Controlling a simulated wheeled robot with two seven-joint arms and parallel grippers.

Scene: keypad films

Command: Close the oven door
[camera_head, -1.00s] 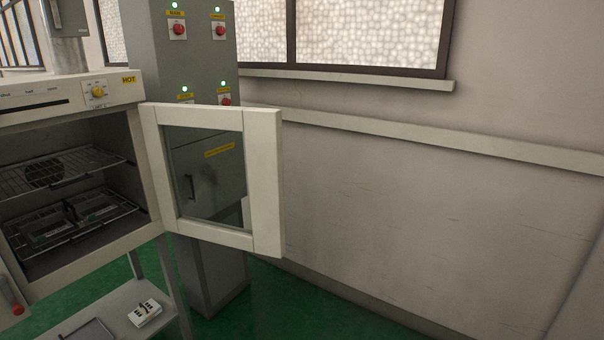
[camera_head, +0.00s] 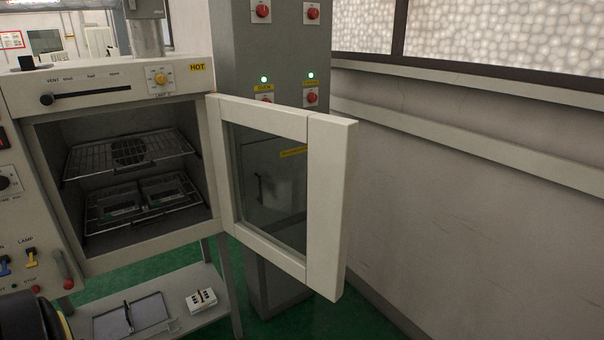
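The oven (camera_head: 50,110) stands at the left with its front open. Its white-framed door (camera_head: 327,200) with a glass pane (camera_head: 268,180) is swung wide open to the right, hinged at the oven's right side. Inside are an upper wire rack (camera_head: 128,152) and a lower rack carrying dark trays (camera_head: 140,196). Neither of my grippers can be made out. A dark rounded shape with a yellow edge shows at the bottom left corner; I cannot tell what it is.
A grey cabinet (camera_head: 265,40) with red knobs and green lights stands behind the door. A shelf (camera_head: 195,318) below the oven holds flat trays (camera_head: 132,318) and a small white block (camera_head: 201,300). A wall with a ledge (camera_head: 470,140) runs along the right. Green floor shows beneath.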

